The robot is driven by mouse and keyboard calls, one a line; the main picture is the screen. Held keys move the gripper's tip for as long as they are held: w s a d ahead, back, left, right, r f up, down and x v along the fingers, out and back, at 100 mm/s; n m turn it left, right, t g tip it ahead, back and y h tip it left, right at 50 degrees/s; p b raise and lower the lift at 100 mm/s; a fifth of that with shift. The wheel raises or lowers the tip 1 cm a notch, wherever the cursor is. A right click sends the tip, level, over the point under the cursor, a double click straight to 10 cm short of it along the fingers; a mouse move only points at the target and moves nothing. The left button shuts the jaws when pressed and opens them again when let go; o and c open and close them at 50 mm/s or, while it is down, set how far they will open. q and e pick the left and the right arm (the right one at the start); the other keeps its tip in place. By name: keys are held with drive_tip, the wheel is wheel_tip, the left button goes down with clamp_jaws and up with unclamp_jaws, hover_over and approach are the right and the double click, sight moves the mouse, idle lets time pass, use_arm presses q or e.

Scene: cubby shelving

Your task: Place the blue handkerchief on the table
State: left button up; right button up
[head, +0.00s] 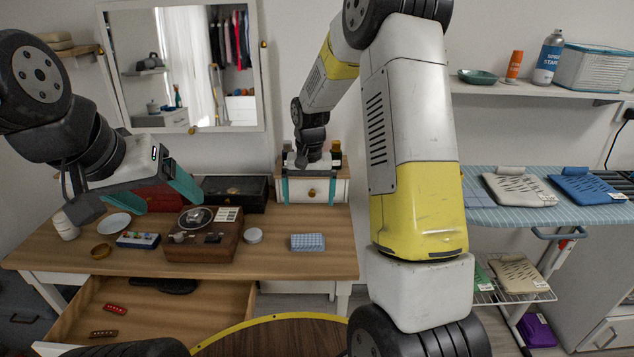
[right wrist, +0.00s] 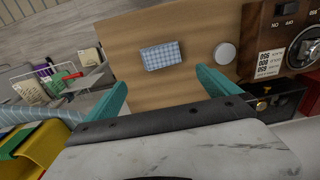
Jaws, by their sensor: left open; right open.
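A small folded blue-and-white checked cloth, which looks like the blue handkerchief (head: 308,242), lies flat on the wooden table (head: 285,262), right of the middle. It also shows in the right wrist view (right wrist: 161,55), on the wood beyond my fingertips. My right gripper (head: 309,196) is open and empty, behind the cloth, in front of the small white drawer box. Its two teal fingers show in the right wrist view (right wrist: 162,88), with a gap between them and nothing held. My left gripper (head: 135,200) is open over the table's left side, with nothing visible between its fingers.
A brown radio-like box (head: 205,240), a white round tin (head: 253,235) and a plate (head: 114,223) stand on the table. The table's drawer (head: 200,310) is open. An ironing board (head: 490,207) with folded cloths is at right. Bare wood surrounds the checked cloth.

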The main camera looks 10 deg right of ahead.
drive_tip(key=s+d+r+n+t+y, duration=0.1)
drive_tip(key=s+r, duration=0.4)
drive_tip(key=r, duration=0.3)
drive_tip(key=s+r+t, duration=0.1)
drive_tip(key=s+r, duration=0.4)
drive_tip(key=r, duration=0.2)
drive_tip(key=s+r+n+t, duration=0.1)
drive_tip(key=s+r, duration=0.2)
drive_tip(key=s, duration=0.5)
drive_tip(key=s+r+t+y, duration=0.1)
drive_tip(key=s+r+t, duration=0.1)
drive_tip(key=s, duration=0.6)
drive_tip(key=shift+d+r+n+t, duration=0.3)
drive_tip(key=shift+d+r+n, duration=0.1)
drive_tip(key=shift+r, duration=0.5)
drive_tip(key=shift+c, duration=0.2)
